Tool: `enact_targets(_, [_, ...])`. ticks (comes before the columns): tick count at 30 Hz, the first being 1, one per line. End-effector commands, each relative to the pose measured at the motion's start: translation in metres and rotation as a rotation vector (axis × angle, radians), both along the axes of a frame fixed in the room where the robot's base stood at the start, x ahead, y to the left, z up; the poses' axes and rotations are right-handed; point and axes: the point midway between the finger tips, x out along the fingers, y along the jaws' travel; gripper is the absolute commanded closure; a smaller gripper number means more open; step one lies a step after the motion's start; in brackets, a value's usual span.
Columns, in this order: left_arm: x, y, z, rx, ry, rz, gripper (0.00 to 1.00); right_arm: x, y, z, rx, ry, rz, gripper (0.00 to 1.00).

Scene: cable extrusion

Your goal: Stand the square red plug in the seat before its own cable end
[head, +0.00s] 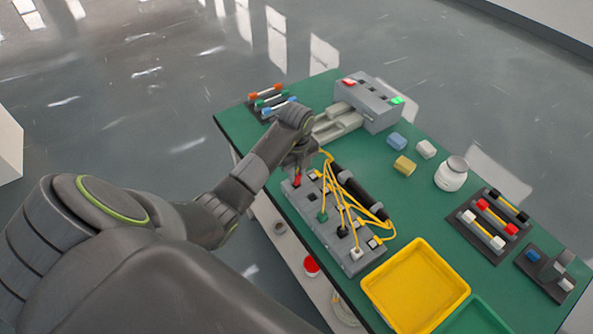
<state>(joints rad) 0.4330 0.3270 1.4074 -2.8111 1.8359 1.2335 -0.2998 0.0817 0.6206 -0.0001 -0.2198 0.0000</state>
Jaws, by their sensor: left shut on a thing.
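My left gripper (298,174) reaches down over the far left end of a long grey seat block (330,236). It is shut on a small red plug (297,182), which is partly hidden by the fingers. The red plug is at or just above the block; I cannot tell whether it touches a seat. A dark empty-looking seat (311,197) lies beside it. My right gripper is out of view.
A black cylinder (358,193) lies behind the block. A yellow tray (416,286) stands to the right. A grey machine (368,103), small blocks (404,165), a white jar (452,174) and racks (492,226) stand farther back. The green tabletop (415,215) is clear between them.

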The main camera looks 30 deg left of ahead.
Motion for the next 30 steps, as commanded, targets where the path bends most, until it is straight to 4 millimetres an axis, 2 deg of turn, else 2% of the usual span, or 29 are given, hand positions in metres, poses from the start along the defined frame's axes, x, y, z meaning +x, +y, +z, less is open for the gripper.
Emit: enact_targets(30, [0.0, 0.0, -0.022, 0.0, 0.0, 0.0, 1.0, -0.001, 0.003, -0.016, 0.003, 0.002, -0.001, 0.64])
